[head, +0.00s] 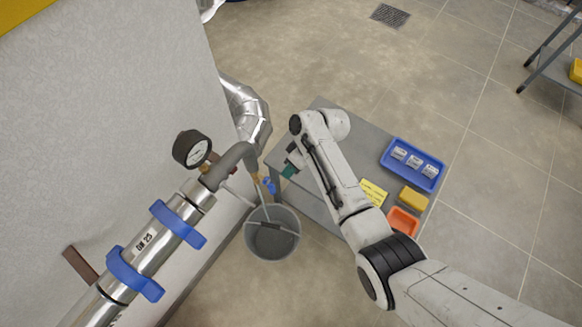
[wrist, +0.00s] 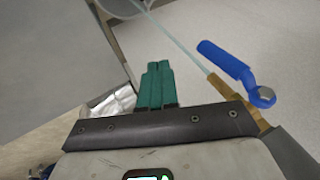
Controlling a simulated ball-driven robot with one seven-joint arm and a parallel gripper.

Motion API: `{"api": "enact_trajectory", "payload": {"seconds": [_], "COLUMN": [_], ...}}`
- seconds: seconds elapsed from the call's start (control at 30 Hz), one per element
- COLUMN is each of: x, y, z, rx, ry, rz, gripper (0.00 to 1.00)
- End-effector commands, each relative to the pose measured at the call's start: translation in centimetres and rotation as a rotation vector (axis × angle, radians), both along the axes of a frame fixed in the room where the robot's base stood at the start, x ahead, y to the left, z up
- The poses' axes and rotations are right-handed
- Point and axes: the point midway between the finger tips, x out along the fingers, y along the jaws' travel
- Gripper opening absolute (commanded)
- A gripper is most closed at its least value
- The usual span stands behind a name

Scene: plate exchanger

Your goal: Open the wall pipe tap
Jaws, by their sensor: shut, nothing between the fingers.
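The wall pipe tap has a blue lever (head: 268,185) and hangs at the end of a grey bent pipe in the head view. In the wrist view its blue lever (wrist: 228,62) is bolted beside a brass body (wrist: 222,87) and lies roughly along it. A thin pale strand, water or a clear tube, runs from the brass end (head: 257,178) to the bucket. My gripper (head: 289,170) is just right of the tap, apart from the lever. Its teal fingers (wrist: 155,82) are shut and empty, left of the lever in the wrist view.
A grey bucket (head: 272,243) stands under the tap. A grey table (head: 352,142) with a blue tray (head: 413,178), yellow box (head: 413,198) and orange bin (head: 402,222) is below my arm. A pressure gauge (head: 192,149) and blue-clamped steel pipe (head: 155,240) are at the left.

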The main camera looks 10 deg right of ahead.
Motion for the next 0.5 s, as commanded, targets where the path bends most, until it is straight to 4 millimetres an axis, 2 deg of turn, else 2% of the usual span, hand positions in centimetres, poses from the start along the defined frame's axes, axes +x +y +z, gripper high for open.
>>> {"api": "enact_trajectory", "payload": {"seconds": [0.5], "x": [3.2], "y": [-6.8], "z": [0.5], "rx": [0.000], "ry": [-0.002], "rz": [-0.003], "gripper": [0.00]}}
